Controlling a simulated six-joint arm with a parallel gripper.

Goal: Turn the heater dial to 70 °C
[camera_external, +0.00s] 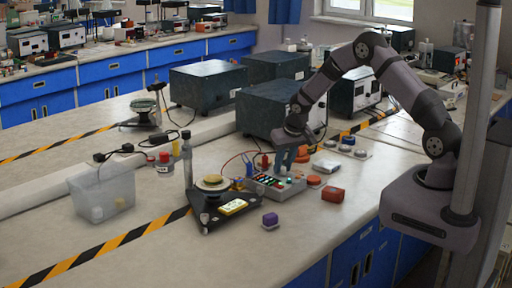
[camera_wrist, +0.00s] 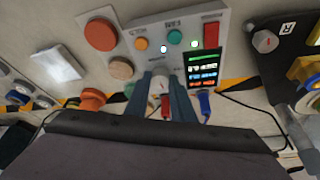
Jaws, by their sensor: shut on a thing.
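The heater control box (camera_external: 262,190) stands on the bench in the external view, with small lights and buttons on top. In the wrist view its light grey panel (camera_wrist: 185,25) fills the top middle, with a small screen (camera_wrist: 203,68) at the right. A pale dial with a red mark (camera_wrist: 164,84) sits between my fingers at the panel's lower edge. My gripper (camera_external: 286,166) reaches down onto the box; in the wrist view its blue-grey fingers (camera_wrist: 164,94) are shut on the dial from both sides. The scale and the screen's figures are too small to read.
A black triangular stand (camera_external: 225,212) with a pole is left of the box. An orange disc (camera_external: 314,181), a red block (camera_external: 333,194) and a purple block (camera_external: 270,219) lie nearby. Red and blue plugs (camera_wrist: 205,103) with cables sit beside the dial.

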